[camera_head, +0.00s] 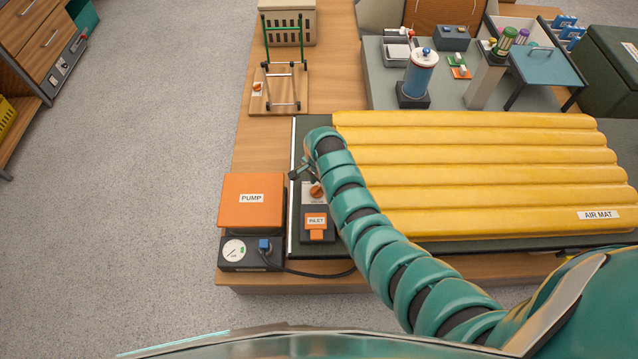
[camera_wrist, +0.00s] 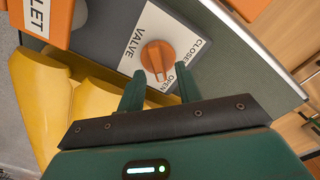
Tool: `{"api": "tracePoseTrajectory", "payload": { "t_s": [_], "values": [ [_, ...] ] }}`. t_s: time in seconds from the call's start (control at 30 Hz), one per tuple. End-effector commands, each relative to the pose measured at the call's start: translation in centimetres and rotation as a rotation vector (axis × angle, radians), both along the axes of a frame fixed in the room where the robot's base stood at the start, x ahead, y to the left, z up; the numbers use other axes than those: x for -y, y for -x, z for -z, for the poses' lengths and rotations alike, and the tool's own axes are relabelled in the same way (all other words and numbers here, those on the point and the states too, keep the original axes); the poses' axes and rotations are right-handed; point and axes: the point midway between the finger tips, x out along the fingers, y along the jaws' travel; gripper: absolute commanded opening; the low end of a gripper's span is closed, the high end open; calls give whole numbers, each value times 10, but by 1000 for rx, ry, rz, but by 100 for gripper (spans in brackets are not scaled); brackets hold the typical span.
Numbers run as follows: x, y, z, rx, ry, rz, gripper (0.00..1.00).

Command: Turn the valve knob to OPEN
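The orange valve knob (camera_head: 316,190) sits on a grey plate beside the yellow air mat (camera_head: 470,170). In the wrist view the round knob (camera_wrist: 158,57) has a raised grip and lies on a white label reading VALVE, CLOSE and OPEN. CLOSE is to its upper right and OPEN to its lower right. My gripper (camera_wrist: 160,90) is open, its two green fingers spread just short of the knob, with nothing between them. Whether they touch the plate cannot be told. In the head view my gripper (camera_head: 299,172) is small and partly hidden by my arm, just above the knob.
The orange INLET block (camera_head: 316,222) is just in front of the knob. The orange PUMP box (camera_head: 251,200) and a gauge unit (camera_head: 250,252) with a cable stand to the left. A small cart (camera_head: 283,85) stands behind. Grey floor lies open at left.

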Motion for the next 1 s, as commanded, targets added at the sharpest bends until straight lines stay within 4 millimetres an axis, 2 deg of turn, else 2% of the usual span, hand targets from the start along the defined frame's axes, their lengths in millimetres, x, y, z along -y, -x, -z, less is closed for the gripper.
{"api": "tracePoseTrajectory", "payload": {
  "t_s": [0.43, 0.57, 0.73, 1.0],
  "values": [
    [0, 0, -52, 4, -1, 0, 35],
    [0, -1, -75, 6, -3, 0, 35],
    [0, 0, -120, 4, -4, 1, 35],
    [1, 0, -154, 0, -1, 3, 35]
  ]
}}
